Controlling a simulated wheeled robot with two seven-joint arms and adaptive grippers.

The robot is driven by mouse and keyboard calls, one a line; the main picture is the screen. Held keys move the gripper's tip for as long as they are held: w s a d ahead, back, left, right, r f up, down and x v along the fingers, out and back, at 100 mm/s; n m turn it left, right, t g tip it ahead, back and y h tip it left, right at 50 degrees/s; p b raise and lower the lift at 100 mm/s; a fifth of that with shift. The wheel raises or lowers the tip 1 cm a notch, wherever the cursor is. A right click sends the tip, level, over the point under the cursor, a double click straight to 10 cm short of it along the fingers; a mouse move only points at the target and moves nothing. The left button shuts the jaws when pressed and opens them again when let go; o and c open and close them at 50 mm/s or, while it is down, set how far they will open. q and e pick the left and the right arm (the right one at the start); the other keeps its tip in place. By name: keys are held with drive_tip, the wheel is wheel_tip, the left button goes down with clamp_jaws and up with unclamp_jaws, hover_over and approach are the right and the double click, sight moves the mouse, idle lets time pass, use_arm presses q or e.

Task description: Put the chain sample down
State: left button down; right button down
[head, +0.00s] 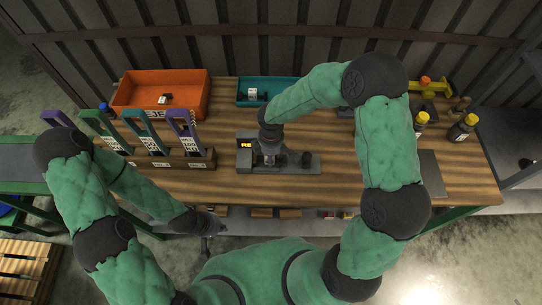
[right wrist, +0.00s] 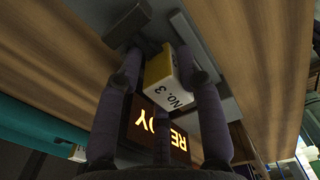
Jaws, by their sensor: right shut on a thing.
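My right gripper (head: 268,160) is over the grey device (head: 290,170) at the middle of the bench. In the right wrist view its fingers (right wrist: 165,68) are shut on a small white and yellow block marked "NO. 3" (right wrist: 184,82), which I take as the chain sample. In the head view the gripper hides the block. I cannot tell whether the block touches the device. The device's lit display (head: 245,145) reads "READY" in the wrist view (right wrist: 165,133). My left gripper (head: 208,228) hangs at the bench's front edge, too dark to tell its jaws.
An orange bin (head: 185,82) and a teal bin (head: 243,101) stand at the back. Yellow-capped bottles (head: 462,130) stand at the right. The front strip of the wooden bench (head: 300,190) is clear.

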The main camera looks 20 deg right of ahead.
drive_tip(key=shift+s+f, duration=0.25)
drive_tip(key=shift+f, duration=0.1)
drive_tip(key=c, duration=0.8)
unclamp_jaws()
drive_tip(key=shift+f, duration=0.25)
drive_tip(key=shift+r+p, duration=0.3)
drive_tip(key=shift+r, duration=0.1)
drive_tip(key=r+p, duration=0.1)
drive_tip(key=r, duration=0.7)
drive_tip(key=r+p, duration=0.1)
drive_tip(key=r, duration=0.3)
drive_tip(key=shift+w+p, duration=0.25)
drive_tip(key=shift+p, duration=0.1)
drive_tip(key=shift+r, duration=0.5)
